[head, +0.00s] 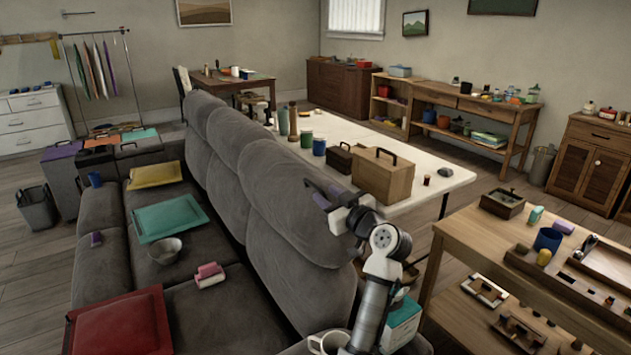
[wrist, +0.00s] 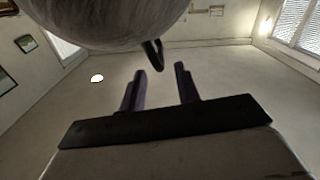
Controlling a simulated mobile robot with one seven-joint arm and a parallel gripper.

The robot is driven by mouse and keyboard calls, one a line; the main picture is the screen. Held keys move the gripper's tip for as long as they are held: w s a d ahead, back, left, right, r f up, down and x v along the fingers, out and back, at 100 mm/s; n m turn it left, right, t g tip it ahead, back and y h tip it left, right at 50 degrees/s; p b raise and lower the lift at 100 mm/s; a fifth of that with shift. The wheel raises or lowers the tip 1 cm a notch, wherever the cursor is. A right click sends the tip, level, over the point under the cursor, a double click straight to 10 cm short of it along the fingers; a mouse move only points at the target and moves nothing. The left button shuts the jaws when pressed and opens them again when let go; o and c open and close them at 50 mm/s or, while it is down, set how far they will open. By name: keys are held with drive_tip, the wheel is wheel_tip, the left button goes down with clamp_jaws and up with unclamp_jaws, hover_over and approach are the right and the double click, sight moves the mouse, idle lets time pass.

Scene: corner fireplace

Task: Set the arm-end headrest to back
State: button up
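The grey sofa (head: 225,235) has several padded back sections. The nearest one, with its headrest (head: 285,190), stands upright beside my arm in the head view. My gripper (head: 322,192) is at this headrest's right side, near its top. In the wrist view, a rounded grey padded surface (wrist: 105,18), apparently the headrest, fills the top. A dark strap or loop (wrist: 153,56) sticks out from it. The two fingers of my gripper (wrist: 159,78) are apart and empty. The loop's end shows between and just beyond the fingertips; I cannot tell whether they touch it.
Behind the sofa is a white table (head: 440,180) with a wooden box (head: 382,175) and several cups. A wooden workbench (head: 465,240) stands at right. Cushions and a bowl (head: 165,250) lie on the seats.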

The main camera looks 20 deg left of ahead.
sight(320, 190)
drive_tip(key=p+x, duration=0.1)
drive_tip(key=x, duration=0.5)
drive_tip(key=shift+a+p, duration=0.1)
drive_tip(key=shift+p, duration=0.2)
drive_tip(key=shift+c, duration=0.2)
clamp_jaws()
